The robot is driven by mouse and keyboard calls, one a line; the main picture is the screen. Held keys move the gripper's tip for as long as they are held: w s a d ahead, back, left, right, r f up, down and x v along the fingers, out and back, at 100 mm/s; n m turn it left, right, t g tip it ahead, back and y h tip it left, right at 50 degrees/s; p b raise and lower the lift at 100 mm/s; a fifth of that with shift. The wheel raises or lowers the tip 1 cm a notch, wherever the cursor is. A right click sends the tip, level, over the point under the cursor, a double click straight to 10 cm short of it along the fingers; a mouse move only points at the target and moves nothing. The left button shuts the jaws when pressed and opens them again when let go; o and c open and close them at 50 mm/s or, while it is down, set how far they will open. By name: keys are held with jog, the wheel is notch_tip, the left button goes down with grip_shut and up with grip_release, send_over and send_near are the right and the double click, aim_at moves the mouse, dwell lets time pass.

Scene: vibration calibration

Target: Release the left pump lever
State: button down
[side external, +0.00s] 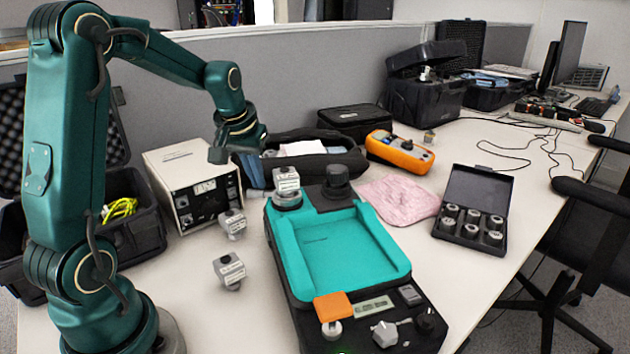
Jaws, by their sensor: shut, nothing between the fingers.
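A black device with a teal tray top (385,248) stands on the table to the right of and in front of my gripper. Its front panel has an orange block (332,306), a pale knob (331,329), a light grey lever-like part (385,334) and a black knob (428,321). I cannot tell for sure which part is the left pump lever. My gripper is well apart from all of them.
Two small grey sensors (229,270) stand left of the device; another stands on its rear left corner. A beige instrument (193,183), a pink cloth (400,198), an orange meter (400,152) and an open case of cylinders (475,190) surround it. A grey partition (320,75) runs behind.

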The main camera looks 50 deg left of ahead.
jog(key=d+r+m+t, duration=0.15)
jog(key=d+r, duration=0.35)
jog(key=r, duration=0.7)
jog(key=s+d+f+m+h, duration=0.2)
jog(key=s+d+f+m, duration=0.3)
jog(key=s+d, duration=0.8)
notch_tip(320, 180, down, 2)
jog(key=shift+s+d+f+t, duration=0.1)
jog(key=shift+s+d+t, duration=0.25)
jog(key=shift+s, duration=0.55)
jog(key=shift+a, duration=0.1)
